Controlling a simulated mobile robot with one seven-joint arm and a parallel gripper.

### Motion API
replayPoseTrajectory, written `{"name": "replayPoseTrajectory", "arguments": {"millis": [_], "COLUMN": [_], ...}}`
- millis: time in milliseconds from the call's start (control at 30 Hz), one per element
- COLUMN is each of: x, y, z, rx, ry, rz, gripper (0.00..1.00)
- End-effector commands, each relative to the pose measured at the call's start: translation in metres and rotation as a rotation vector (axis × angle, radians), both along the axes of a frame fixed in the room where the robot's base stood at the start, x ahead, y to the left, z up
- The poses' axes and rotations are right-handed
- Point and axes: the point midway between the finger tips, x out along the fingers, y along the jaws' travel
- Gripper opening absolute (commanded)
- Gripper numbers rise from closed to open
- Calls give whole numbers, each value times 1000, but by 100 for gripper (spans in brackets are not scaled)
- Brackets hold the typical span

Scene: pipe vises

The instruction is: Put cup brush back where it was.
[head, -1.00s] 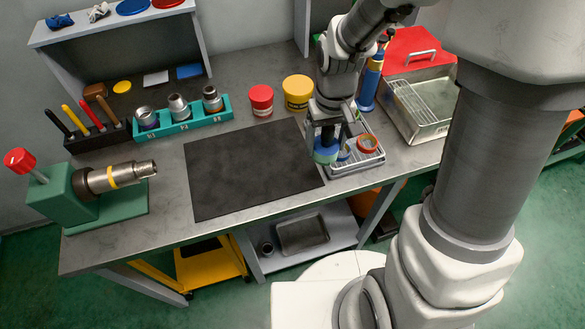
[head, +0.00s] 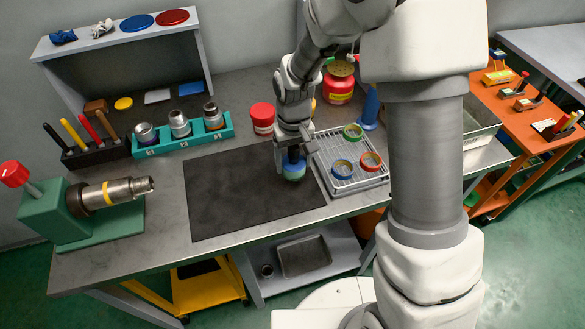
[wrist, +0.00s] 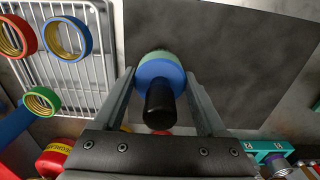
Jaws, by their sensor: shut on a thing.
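My gripper (head: 290,160) is shut on the cup brush, a piece with a black stem and a round blue and green body (head: 294,171). In the wrist view the black stem (wrist: 160,105) points back between the fingers and the blue body (wrist: 160,73) faces away. It is over the right part of the black mat (head: 240,195), just left of the wire rack tray (head: 325,150). I cannot tell whether it touches the mat. Its underside is hidden.
The rack tray holds a green ring (head: 353,132), a blue ring (head: 342,169) and a red ring (head: 370,161). A red-lidded jar (head: 262,118) stands behind the mat. A teal holder (head: 183,142) carries metal fittings. A green vise (head: 55,215) grips a pipe at left. The mat's left side is clear.

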Motion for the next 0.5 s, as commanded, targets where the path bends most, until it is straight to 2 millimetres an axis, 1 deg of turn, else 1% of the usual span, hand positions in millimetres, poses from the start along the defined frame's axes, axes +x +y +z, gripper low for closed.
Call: {"name": "replayPoseTrajectory", "arguments": {"millis": [167,267,400,500], "x": [5,4,4,5], "y": [3,3,3,3], "z": [-7,-18,-39,-44], "rx": [0,-1,-1,0], "ry": [1,3,3,0], "rz": [-1,-1,-1,-1], "gripper": [25,25,25,25]}}
